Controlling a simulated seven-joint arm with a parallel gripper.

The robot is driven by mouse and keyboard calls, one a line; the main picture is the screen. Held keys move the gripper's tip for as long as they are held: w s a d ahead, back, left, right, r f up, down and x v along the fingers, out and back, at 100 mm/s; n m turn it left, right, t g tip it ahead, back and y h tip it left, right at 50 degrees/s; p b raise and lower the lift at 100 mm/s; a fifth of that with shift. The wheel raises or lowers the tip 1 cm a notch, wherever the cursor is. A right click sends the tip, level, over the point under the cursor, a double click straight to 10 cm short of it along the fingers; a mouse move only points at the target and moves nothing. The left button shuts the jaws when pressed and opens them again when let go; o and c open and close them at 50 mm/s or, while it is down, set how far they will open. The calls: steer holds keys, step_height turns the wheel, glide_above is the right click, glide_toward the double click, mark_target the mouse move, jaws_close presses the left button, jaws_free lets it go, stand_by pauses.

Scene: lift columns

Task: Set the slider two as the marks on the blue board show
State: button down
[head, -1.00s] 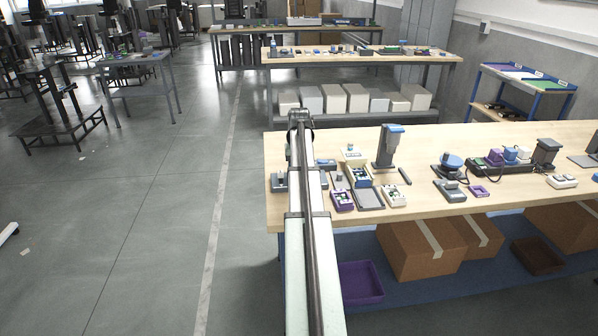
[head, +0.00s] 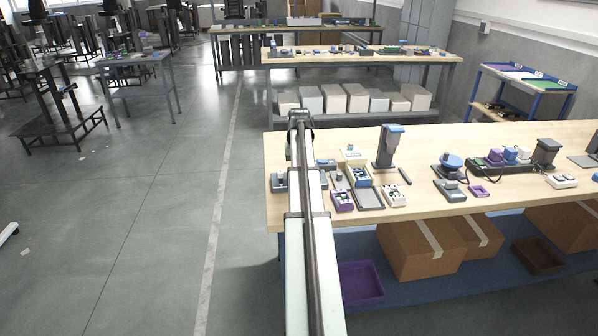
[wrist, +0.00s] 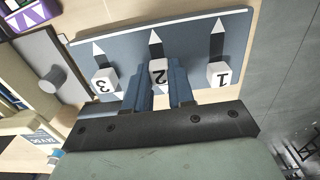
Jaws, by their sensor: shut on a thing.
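In the wrist view a blue-grey panel (wrist: 133,50) carries three sliders with white numbered knobs, seen upside down. Slider two's knob (wrist: 159,71) is in the middle, slider three's knob (wrist: 104,82) at left and slider one's knob (wrist: 218,77) at right. Dark strips with pale pointed tips run above the knobs. My gripper (wrist: 165,88) has its blue fingers shut on slider two's knob. The lower part of the panel is hidden by the gripper. In the head view my arm covers the gripper and most of the panel. I cannot make out separate setting marks.
Left of the panel in the wrist view lie a grey plate with a round post (wrist: 52,79) and a white item with a blue label (wrist: 38,139). A purple container (wrist: 28,12) is at the top left. The wooden table (head: 440,140) holds several devices further right.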

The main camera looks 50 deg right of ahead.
steer(key=shift+w+d, duration=0.75)
steer(key=c, duration=1)
jaws_free()
steer(key=shift+o, duration=0.2)
step_height(320, 180, up, 14)
steer(key=shift+f, duration=0.15)
